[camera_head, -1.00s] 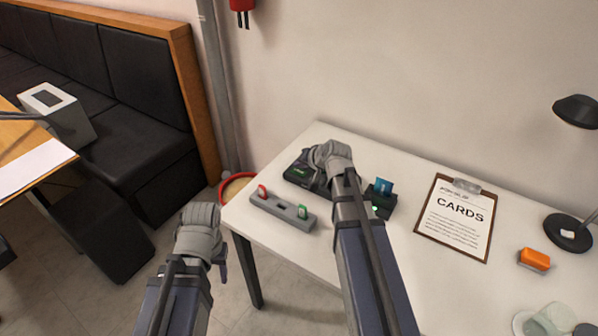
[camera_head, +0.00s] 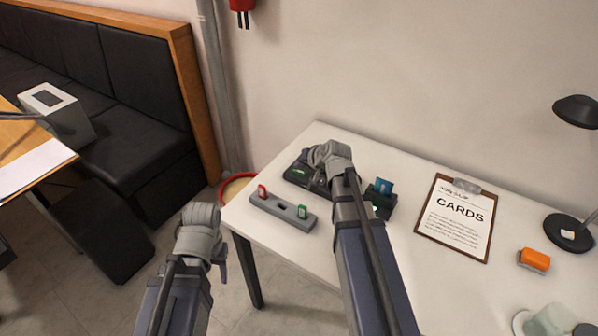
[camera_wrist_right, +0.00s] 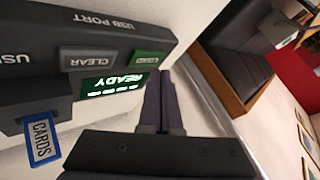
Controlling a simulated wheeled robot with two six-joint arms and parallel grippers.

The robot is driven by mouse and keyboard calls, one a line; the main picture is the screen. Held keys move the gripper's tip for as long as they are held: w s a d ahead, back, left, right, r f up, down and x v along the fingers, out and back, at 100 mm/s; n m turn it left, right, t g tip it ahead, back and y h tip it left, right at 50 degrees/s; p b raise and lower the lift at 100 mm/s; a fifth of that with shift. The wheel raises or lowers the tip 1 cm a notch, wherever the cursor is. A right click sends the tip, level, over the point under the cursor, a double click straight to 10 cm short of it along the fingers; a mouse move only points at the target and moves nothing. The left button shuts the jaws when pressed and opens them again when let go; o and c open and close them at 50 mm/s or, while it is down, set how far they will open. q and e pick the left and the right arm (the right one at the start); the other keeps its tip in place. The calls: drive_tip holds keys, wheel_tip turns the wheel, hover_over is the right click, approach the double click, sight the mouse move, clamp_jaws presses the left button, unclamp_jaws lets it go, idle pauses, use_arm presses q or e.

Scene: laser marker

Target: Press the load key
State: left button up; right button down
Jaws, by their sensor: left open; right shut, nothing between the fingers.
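The dark marker console (camera_head: 297,173) stands at the back left of the white desk, partly hidden by my right gripper (camera_head: 331,157). In the right wrist view, the green LOAD key (camera_wrist_right: 148,59) sits beside the grey CLEAR key (camera_wrist_right: 88,58), near a lit display (camera_wrist_right: 115,84) reading READY. The shut, empty fingers of my right gripper (camera_wrist_right: 167,78) have their tips close to the LOAD key; I cannot tell whether they touch. My left gripper (camera_head: 203,232) is open, low in front of the desk's left edge; its fingers are mostly hidden.
A grey holder (camera_head: 283,211) with red and green sticks lies in front. A clipboard (camera_head: 456,218), orange block (camera_head: 534,260) and lamp (camera_head: 568,232) are to the right.

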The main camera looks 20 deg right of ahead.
sight(300, 174)
drive_tip(key=shift+f, duration=0.1)
drive_tip(key=shift+f+b, duration=0.3)
drive_tip(key=shift+b, duration=0.15)
drive_tip(key=shift+f+b, duration=0.4)
idle(0.7)
drive_tip(key=shift+r, duration=0.1)
drive_tip(key=shift+r+p, duration=0.75)
drive_tip(key=shift+p, duration=0.1)
drive_tip(key=shift+r, duration=0.1)
wheel_tip(300, 174, up, 5)
drive_tip(key=p, duration=0.5)
